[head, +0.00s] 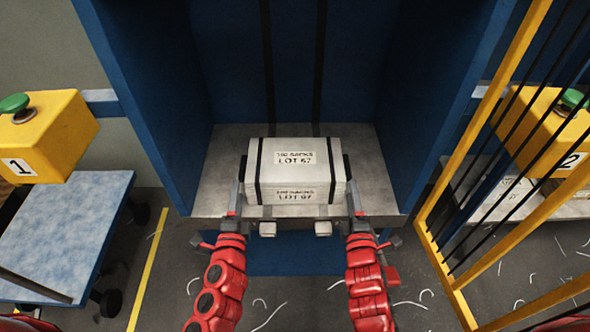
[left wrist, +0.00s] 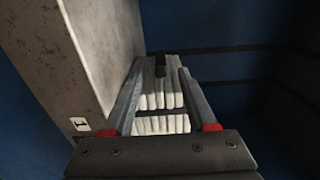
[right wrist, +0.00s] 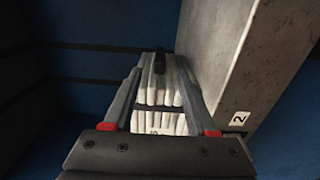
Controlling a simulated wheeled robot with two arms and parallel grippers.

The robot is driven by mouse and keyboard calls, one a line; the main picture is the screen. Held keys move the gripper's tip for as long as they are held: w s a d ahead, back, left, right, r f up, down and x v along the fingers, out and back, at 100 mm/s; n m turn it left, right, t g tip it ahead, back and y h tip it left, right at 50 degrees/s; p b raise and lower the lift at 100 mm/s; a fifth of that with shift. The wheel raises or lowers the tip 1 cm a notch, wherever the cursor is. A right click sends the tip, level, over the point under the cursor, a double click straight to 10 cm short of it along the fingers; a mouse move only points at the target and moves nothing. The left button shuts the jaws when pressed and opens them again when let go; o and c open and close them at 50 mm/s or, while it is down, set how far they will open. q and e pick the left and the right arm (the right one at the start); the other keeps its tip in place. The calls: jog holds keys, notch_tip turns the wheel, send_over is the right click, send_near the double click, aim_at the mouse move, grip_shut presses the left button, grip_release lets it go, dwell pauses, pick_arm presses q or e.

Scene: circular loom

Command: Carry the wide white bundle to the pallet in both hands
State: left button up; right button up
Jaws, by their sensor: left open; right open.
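The wide white bundle (head: 296,172) lies on a grey shelf (head: 225,185) inside a blue bay. It has two dark straps and reads "LOT 67". My left gripper (head: 240,187) is open at its left side and my right gripper (head: 352,187) is open at its right side. In the left wrist view the bundle's layered end (left wrist: 160,98) shows between the open fingers (left wrist: 160,72). The right wrist view shows the other end (right wrist: 157,95) between the open fingers (right wrist: 158,72). Contact cannot be told. I cannot make out the pallet clearly.
Blue walls close the bay at both sides and the back. A yellow barred guard (head: 440,215) stands at right, with white stacks (head: 520,190) behind it. A blue cart (head: 60,225) stands at left. Yellow button boxes (head: 55,135) (head: 548,125) flank the bay. White scraps litter the floor.

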aim_at(243, 156)
pick_arm(q)
jog(key=w, duration=0.9)
jog(key=shift+w, duration=0.1)
pick_arm(e)
jog(key=w, duration=0.9)
jog(key=shift+w, duration=0.1)
jog(key=shift+a, duration=0.1)
pick_arm(q)
grip_shut()
pick_arm(e)
grip_shut()
pick_arm(q)
jog(key=shift+r, duration=0.15)
